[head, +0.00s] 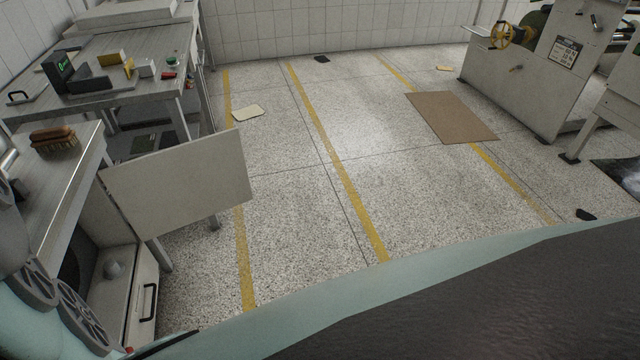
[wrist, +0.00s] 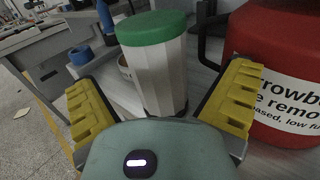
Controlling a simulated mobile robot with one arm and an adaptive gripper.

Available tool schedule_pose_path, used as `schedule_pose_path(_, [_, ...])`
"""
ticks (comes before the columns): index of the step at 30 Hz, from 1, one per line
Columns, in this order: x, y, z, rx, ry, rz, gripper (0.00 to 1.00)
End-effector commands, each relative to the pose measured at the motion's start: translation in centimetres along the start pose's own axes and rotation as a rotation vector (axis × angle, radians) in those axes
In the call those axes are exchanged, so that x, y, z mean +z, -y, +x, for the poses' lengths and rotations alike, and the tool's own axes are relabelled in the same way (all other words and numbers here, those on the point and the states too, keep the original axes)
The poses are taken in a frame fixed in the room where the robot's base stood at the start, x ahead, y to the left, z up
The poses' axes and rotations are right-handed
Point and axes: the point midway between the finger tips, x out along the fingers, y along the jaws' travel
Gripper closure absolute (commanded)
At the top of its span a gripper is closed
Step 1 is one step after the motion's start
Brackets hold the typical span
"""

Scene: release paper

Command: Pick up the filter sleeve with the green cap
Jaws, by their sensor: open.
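The filter sleeve (wrist: 158,75) shows in the wrist view as a pale ribbed cylinder with a green cap (wrist: 151,27) on top. It stands slightly tilted in the picture, in the upper middle. My gripper (wrist: 158,98) is open, with one yellow ridged finger pad to the left of the sleeve and the other to its right. The sleeve lies between or just beyond the fingertips; I cannot tell which. Its lower end is partly hidden by my gripper's body. My gripper and the sleeve do not show in the head view.
A large red container (wrist: 285,75) with a white label stands close to the right finger. A blue tape roll (wrist: 81,55) and a blue bottle (wrist: 105,18) are left of the sleeve. In the head view, a brush (head: 53,139) lies on the left bench and an open cabinet door (head: 180,190) juts out.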

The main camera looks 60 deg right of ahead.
Motion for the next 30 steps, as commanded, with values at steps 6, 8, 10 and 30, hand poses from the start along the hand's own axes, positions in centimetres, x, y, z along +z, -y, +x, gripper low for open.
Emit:
schedule_pose_path(6, [-0.2, -0.5, 2.5, 0.008, 0.000, 0.000, 0.00])
schedule_pose_path(8, [-0.4, -0.7, 3.3, 0.007, -0.001, 0.002, 0.00])
schedule_pose_path(10, [-0.4, -0.6, 4.2, 0.005, 0.000, 0.003, 0.00])
schedule_pose_path(30, [-0.5, -0.5, 5.1, 0.000, -0.001, 0.000, 0.32])
